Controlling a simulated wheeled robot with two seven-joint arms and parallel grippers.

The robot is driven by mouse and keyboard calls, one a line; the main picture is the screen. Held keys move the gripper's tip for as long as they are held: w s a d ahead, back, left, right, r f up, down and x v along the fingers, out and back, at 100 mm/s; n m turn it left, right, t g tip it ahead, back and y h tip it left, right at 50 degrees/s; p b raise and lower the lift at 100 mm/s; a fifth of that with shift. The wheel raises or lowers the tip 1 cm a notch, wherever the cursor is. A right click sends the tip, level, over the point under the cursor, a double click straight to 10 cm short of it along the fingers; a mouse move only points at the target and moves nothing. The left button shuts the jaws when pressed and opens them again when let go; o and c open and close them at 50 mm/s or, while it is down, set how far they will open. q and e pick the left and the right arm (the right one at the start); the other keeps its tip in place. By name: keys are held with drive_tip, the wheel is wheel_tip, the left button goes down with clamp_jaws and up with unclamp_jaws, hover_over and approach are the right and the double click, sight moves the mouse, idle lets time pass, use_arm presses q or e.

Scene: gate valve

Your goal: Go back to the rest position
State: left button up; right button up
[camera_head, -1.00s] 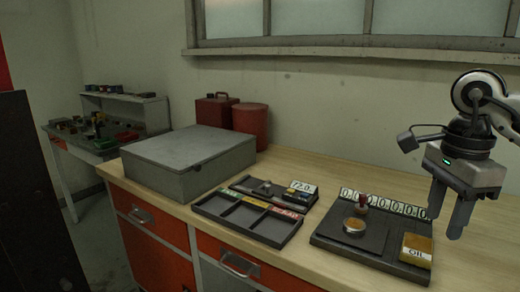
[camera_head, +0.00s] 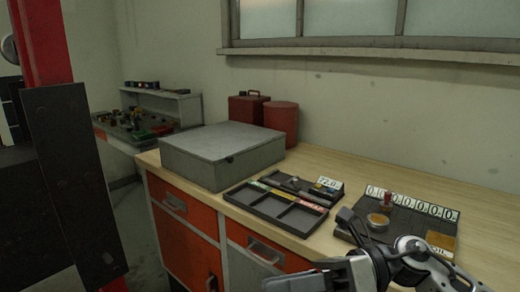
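My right arm comes in low at the bottom right, in front of the workbench. Its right gripper (camera_head: 300,274) points left at the bottom edge of the view, in front of the drawers and below the bench top. Its fingers are small and partly cut off, so I cannot tell whether they are apart. I see nothing clearly held in it. My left gripper is not in view.
On the workbench (camera_head: 460,192) are a grey box (camera_head: 220,150), a sectioned dark tray (camera_head: 262,205), a stamp board (camera_head: 400,216) partly behind my arm, and a red can (camera_head: 248,108) and drum (camera_head: 282,122). A dark panel (camera_head: 75,180) stands close at left.

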drive_tip(key=w+d+f+m+t+h, duration=0.3)
drive_tip(key=f+m+t, duration=0.55)
drive_tip(key=m, duration=0.85)
drive_tip(key=w+d+f+m+t+h, duration=0.1)
drive_tip(key=d+f+m+t+h, duration=0.35)
drive_tip(key=m+t, duration=0.95)
drive_tip(key=s+d+f+m+g+h, duration=0.2)
drive_tip(key=s+f+m+g, duration=0.3)
drive_tip(key=f, duration=0.4)
drive_tip(key=s+d+f+m+g+h, duration=0.2)
drive_tip(key=s+f+m+g+h, duration=0.3)
drive_tip(key=s+f+m, duration=0.2)
wheel_tip(320, 180, down, 3)
drive_tip(key=shift+s+r+m, duration=0.15)
drive_tip(key=shift+s+m, duration=0.2)
drive_tip(key=shift+m, duration=0.35)
drive_tip(key=shift+c, duration=0.3)
